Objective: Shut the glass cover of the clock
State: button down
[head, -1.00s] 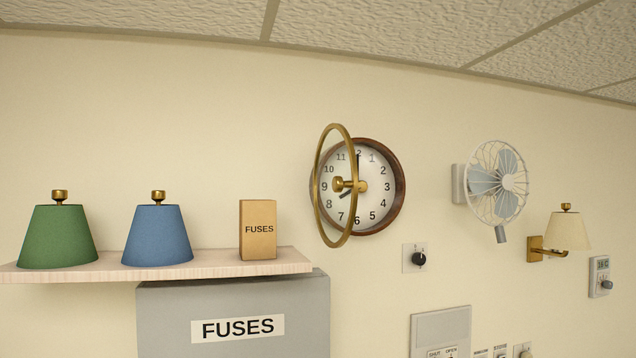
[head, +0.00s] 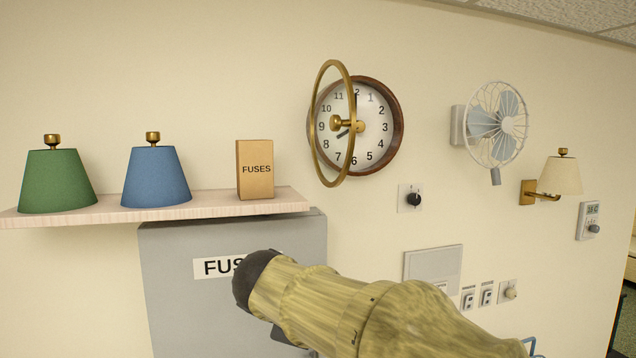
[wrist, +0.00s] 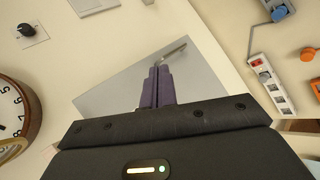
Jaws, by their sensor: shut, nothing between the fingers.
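The round wall clock (head: 385,128) has a brown wooden rim and a white face. Its glass cover (head: 314,118), a brass ring with a brass knob (head: 337,123), stands open, swung out from the face at the clock's left side. My gripper (wrist: 157,72) has dark purple fingers, pressed together and empty, apart from the clock. In the head view my arm reaches in below the clock, and the fingers cannot be made out there.
Left of the clock, a shelf (head: 215,204) holds a green lampshade (head: 57,182), a blue lampshade (head: 156,178) and a fuses box (head: 255,170). A grey fuse cabinet (head: 180,300) hangs below. A fan (head: 497,125) and wall lamp (head: 560,176) are to the right.

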jog(key=s+a+r+n+t+h, duration=0.1)
jog(key=a+r+t, duration=0.15)
jog(key=r, duration=0.65)
jog(key=s+a+r+t, duration=0.15)
jog(key=a+r, duration=0.25)
jog(key=r, duration=0.5)
jog(key=s+r+m+t+h, duration=0.1)
jog(key=s+r, duration=0.3)
jog(key=r, duration=0.3)
jog(key=s+a+r+t+h, duration=0.1)
jog(key=s+r, duration=0.3)
jog(key=r, duration=0.4)
jog(key=shift+m+t+h+p, duration=0.4)
jog(key=shift+t+h+p, duration=0.1)
jog(key=shift+t, duration=0.1)
jog(key=shift+r, duration=0.1)
jog(key=s+d+p+x, duration=0.1)
jog(key=p+x, duration=0.4)
jog(key=x, duration=0.8)
jog(key=shift+d, duration=0.75)
jog(key=shift+s, duration=0.2)
jog(key=shift+w, duration=0.15)
